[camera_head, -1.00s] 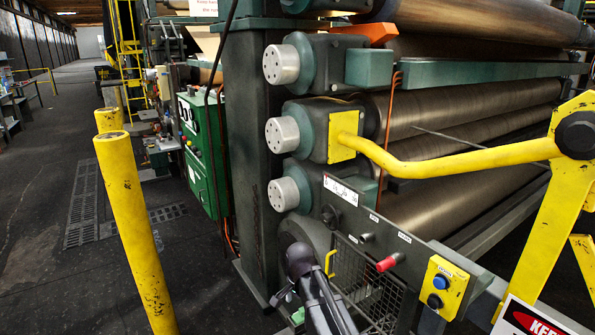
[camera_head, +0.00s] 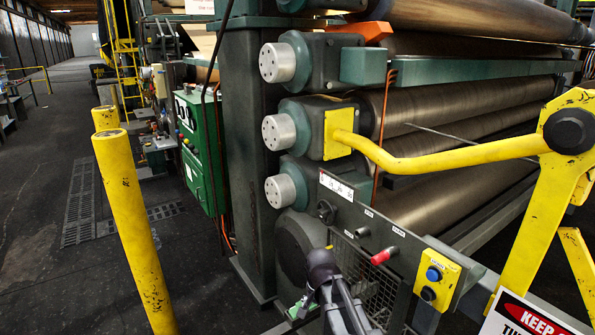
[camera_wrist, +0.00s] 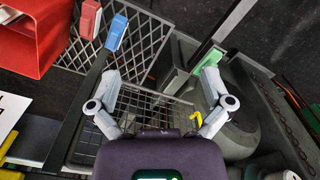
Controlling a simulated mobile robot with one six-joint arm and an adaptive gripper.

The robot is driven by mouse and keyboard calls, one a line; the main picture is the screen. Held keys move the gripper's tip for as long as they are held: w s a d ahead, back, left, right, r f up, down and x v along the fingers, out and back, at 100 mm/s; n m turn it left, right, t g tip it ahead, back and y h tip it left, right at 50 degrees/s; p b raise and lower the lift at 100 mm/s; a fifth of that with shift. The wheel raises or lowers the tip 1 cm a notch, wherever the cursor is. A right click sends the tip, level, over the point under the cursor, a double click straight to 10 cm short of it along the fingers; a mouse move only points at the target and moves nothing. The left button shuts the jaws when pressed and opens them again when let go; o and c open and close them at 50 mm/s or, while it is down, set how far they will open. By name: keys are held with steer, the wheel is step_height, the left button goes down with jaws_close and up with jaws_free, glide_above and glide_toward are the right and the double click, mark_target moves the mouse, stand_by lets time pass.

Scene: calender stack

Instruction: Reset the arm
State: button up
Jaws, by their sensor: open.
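My gripper (camera_wrist: 160,82) shows in the wrist view with its two grey fingers spread wide apart and nothing between them. Its dark purple body fills the bottom of that view. In the head view my gripper and wrist show at the bottom centre, in front of the wire mesh guard (camera_head: 372,290) and below the control panel (camera_head: 345,212) of the calender stack. The mesh guard also shows beyond the fingers in the wrist view (camera_wrist: 150,106). The fingertips are hard to make out in the head view.
A red-handled control (camera_head: 383,256) and a yellow button box (camera_head: 436,279) are to the right of my gripper. A yellow bar (camera_head: 450,163) crosses above. Metal rollers (camera_head: 470,95) fill the right. A yellow post (camera_head: 135,230) stands left, with open dark floor (camera_head: 40,270) beyond.

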steer(key=s+d+n, duration=0.5)
steer(key=s+d, duration=0.3)
steer(key=d, duration=0.3)
steer(key=shift+s+d+r+p, duration=0.2)
steer(key=shift+r+p, duration=0.2)
steer(key=shift+r, duration=0.05)
